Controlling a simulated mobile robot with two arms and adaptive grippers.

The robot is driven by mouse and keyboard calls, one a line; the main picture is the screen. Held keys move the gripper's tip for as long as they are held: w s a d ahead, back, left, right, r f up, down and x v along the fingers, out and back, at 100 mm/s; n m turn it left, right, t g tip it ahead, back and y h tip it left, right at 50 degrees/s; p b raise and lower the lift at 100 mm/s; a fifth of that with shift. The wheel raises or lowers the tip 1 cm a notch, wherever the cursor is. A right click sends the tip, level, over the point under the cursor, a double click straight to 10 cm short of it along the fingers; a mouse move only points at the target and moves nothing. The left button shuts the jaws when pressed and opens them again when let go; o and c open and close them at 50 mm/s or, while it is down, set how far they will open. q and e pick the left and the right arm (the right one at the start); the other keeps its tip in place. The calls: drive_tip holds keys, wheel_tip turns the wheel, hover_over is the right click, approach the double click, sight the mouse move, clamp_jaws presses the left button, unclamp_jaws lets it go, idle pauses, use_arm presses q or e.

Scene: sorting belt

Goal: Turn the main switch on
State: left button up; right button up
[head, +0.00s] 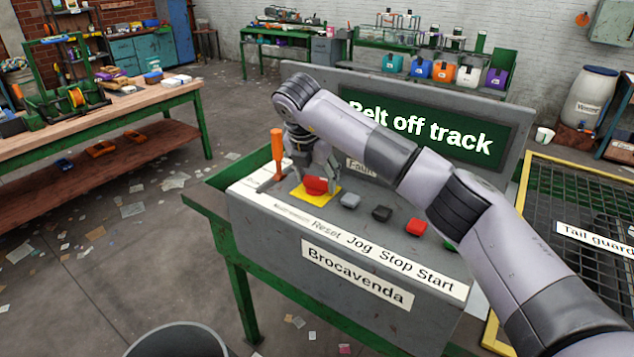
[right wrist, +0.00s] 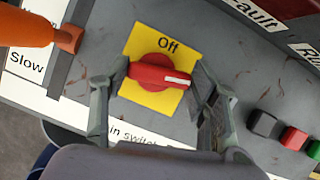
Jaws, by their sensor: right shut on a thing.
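The main switch is a red rotary knob (head: 316,185) on a yellow plate (head: 322,197) on the grey control panel. In the right wrist view the red knob (right wrist: 160,76) has a white mark on its right end, and the yellow plate (right wrist: 150,101) reads "Off" above it. My right gripper (head: 314,178) reaches down over the knob from above. In the right wrist view its fingers (right wrist: 158,90) stand on the left and right sides of the knob, shut on it. My left gripper is not in view.
An orange lever (head: 277,150) stands close left of the switch. Grey, black, red and green buttons sit to its right, including a red one (head: 416,227). A screen (head: 430,125) behind reads "Belt off track". A tail guard mesh (head: 590,210) lies at right.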

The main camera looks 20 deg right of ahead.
drive_tip(key=shift+m+g+h+b, duration=0.4)
drive_tip(key=shift+m+b, duration=0.05)
drive_tip(key=shift+m, duration=0.75)
drive_tip(key=o, duration=1.2)
drive_tip(key=shift+a, duration=0.1)
drive_tip(key=shift+c, duration=0.2)
drive_tip(key=shift+r, duration=0.1)
drive_tip(key=v, duration=1.1)
drive_tip(key=shift+r, duration=0.4)
drive_tip(key=shift+s+a, duration=0.1)
